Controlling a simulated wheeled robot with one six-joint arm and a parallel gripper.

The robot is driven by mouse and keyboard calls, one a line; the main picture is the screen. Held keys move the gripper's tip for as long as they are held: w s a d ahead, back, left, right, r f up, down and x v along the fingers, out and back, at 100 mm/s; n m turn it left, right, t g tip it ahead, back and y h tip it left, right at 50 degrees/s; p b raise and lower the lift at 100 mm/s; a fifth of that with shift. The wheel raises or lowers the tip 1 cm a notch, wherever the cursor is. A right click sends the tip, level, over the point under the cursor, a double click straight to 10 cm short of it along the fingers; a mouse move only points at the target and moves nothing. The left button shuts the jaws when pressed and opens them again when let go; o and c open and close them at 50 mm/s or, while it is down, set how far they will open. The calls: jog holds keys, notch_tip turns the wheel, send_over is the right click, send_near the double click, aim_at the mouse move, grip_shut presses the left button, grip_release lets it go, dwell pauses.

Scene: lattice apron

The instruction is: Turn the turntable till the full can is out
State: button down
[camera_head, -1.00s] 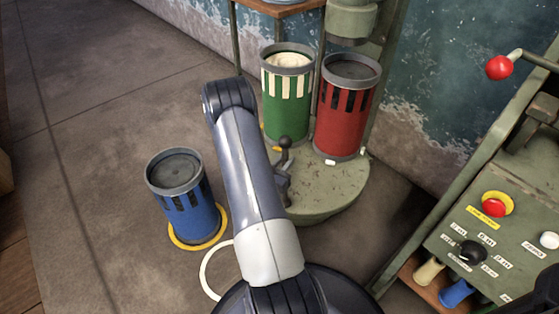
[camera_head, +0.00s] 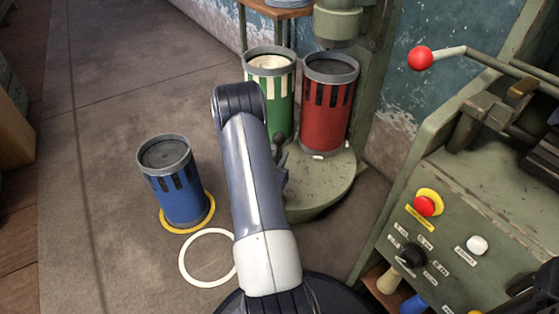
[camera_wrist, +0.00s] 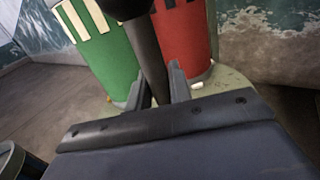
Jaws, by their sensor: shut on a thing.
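The turntable (camera_head: 330,190) is a worn green round plate at the foot of a green machine. A green can (camera_head: 283,112) with pale contents up to its rim stands on it at the back left. A red can (camera_head: 324,125) with a dark top stands beside it on the right. A dark upright handle with a ball knob (camera_head: 280,141) rises from the plate's near left side. In the wrist view my gripper (camera_wrist: 158,82) is shut on the handle's dark post (camera_wrist: 148,50), in front of both cans. In the head view my arm hides the jaws and part of the green can.
A blue can (camera_head: 181,195) stands on a yellow floor ring (camera_head: 209,212) at the left. An empty white ring (camera_head: 184,262) lies nearer. A control console (camera_head: 440,265) with a red-knobbed lever (camera_head: 421,58) stands close on the right. Floor at the far left is clear.

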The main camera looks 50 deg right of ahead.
jog(key=shift+s+d, duration=0.1)
jog(key=shift+s, duration=0.15)
jog(key=c, duration=1.3)
grip_release()
jog(key=shift+d, duration=0.1)
jog(key=shift+c, duration=0.2)
jog(key=shift+a, duration=0.3)
jog(key=p+v, duration=0.2)
jog(key=v, duration=0.8)
jog(key=shift+a, duration=0.1)
